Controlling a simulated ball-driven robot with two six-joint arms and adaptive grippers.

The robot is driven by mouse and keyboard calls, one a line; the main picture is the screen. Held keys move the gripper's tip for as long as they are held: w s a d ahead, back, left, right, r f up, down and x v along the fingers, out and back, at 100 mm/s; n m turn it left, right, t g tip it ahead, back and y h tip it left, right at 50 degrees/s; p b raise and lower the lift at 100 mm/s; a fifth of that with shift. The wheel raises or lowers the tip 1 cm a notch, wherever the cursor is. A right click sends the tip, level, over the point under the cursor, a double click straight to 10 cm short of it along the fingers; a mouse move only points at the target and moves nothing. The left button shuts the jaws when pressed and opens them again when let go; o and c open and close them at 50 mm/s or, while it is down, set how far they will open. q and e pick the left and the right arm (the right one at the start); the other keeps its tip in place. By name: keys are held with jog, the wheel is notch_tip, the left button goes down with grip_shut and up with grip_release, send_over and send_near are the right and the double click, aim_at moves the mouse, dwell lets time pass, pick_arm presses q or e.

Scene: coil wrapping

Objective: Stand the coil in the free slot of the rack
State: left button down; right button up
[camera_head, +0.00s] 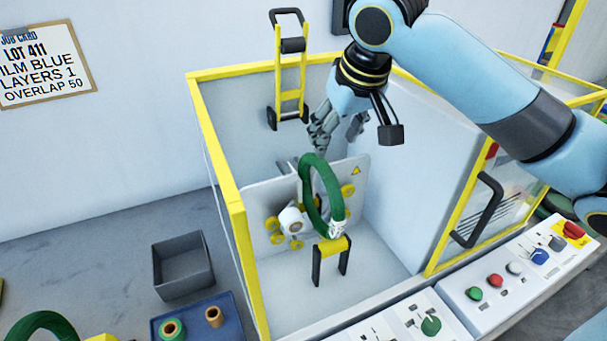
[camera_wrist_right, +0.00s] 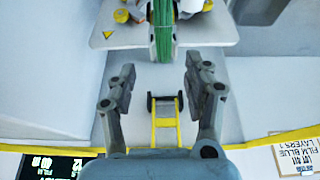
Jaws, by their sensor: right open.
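A green coil (camera_head: 309,197) stands upright in the wrapping machine, passing through the slot of its white plate (camera_head: 352,175). Its lower end rests by a yellow roller support (camera_head: 332,246), with a whitish patch near there. In the right wrist view the coil (camera_wrist_right: 163,40) is seen edge-on, ahead of the fingers. My right gripper (camera_head: 338,125) is above and behind the coil; in the wrist view its fingers (camera_wrist_right: 158,85) are apart with nothing between them. Another green coil (camera_head: 42,325) is partly cut off at the lower left. I cannot make out the rack's free slot. My left gripper is not in view.
Yellow-edged guard walls (camera_head: 236,210) enclose the machine. A control panel (camera_head: 520,265) with buttons lies at the front right. A grey bin (camera_head: 183,266) and a blue tray (camera_head: 195,303) with rolls sit at the left. A yellow hand truck (camera_head: 291,75) stands behind.

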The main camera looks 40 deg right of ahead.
aim_at(323, 162)
jog(key=x, duration=0.3)
jog(key=shift+s+f, duration=0.1)
jog(key=shift+f, duration=0.35)
jog(key=shift+w+f, duration=0.2)
jog(key=shift+f, duration=0.1)
jog(key=x, duration=0.2)
jog(key=p+x, duration=0.1)
jog(key=x, duration=0.2)
jog(key=shift+w+a, duration=0.2)
jog(key=shift+w, duration=0.2)
jog(key=shift+f, duration=0.1)
jog(key=shift+c, duration=1.1)
jog(key=c, duration=0.5)
grip_shut()
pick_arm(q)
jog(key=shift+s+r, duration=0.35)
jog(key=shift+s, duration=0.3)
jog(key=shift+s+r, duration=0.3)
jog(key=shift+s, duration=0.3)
